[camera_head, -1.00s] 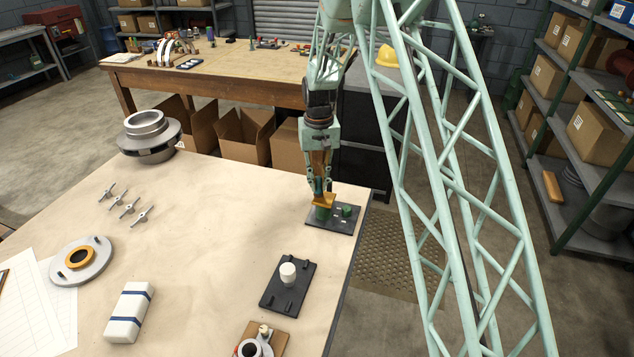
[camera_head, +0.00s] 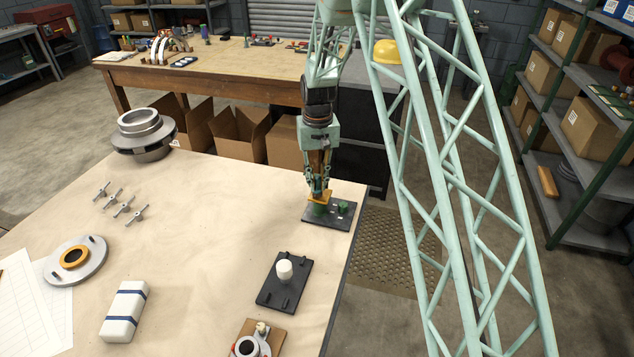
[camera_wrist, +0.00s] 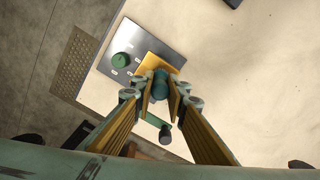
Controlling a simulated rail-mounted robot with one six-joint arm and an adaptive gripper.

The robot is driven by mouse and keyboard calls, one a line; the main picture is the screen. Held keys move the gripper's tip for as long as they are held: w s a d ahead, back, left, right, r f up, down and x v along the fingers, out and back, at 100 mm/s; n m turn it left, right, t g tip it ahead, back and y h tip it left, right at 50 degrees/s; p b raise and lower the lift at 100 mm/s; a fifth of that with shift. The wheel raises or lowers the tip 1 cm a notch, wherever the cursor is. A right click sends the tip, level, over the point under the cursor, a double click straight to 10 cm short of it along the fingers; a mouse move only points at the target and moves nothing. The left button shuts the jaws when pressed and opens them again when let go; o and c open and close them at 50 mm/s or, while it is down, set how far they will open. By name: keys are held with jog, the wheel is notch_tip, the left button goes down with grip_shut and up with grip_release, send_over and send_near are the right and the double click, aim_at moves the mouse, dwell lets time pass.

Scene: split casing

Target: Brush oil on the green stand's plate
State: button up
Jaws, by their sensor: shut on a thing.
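A dark base plate (camera_head: 341,221) with green parts lies near the table's far right corner. An orange-yellow square plate (camera_head: 319,196) sits over a green post on its left side. A short green knob (camera_head: 343,207) stands on its right side. In the wrist view the yellow plate (camera_wrist: 149,68), the dark base (camera_wrist: 133,45) and the green knob (camera_wrist: 121,60) show again. My gripper (camera_head: 319,187) is above the yellow plate, pointing down. In the wrist view my gripper (camera_wrist: 161,88) is shut on a teal round piece (camera_wrist: 160,77). Brush bristles cannot be made out.
A dark stand with a white cylinder (camera_head: 284,269) is nearer on the table. A wooden board with fittings (camera_head: 258,338) is at the front edge. A white block (camera_head: 124,311), a flange (camera_head: 77,260), wing-shaped parts (camera_head: 121,206) and a grey casing (camera_head: 143,133) lie left. The table's middle is clear.

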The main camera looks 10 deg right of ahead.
jog(key=shift+s+d, duration=0.2)
jog(key=shift+s, duration=0.4)
jog(key=shift+d, duration=0.15)
jog(key=shift+s+d+b, duration=0.5)
jog(key=shift+s+d, duration=0.25)
jog(key=shift+d, duration=0.35)
jog(key=shift+a, duration=0.1)
jog(key=shift+w+a, duration=0.8)
jog(key=shift+a, duration=0.35)
jog(key=shift+r, duration=0.2)
jog(key=shift+r+p, duration=2.05)
jog(key=shift+r, duration=2.35)
jog(key=shift+a, duration=0.1)
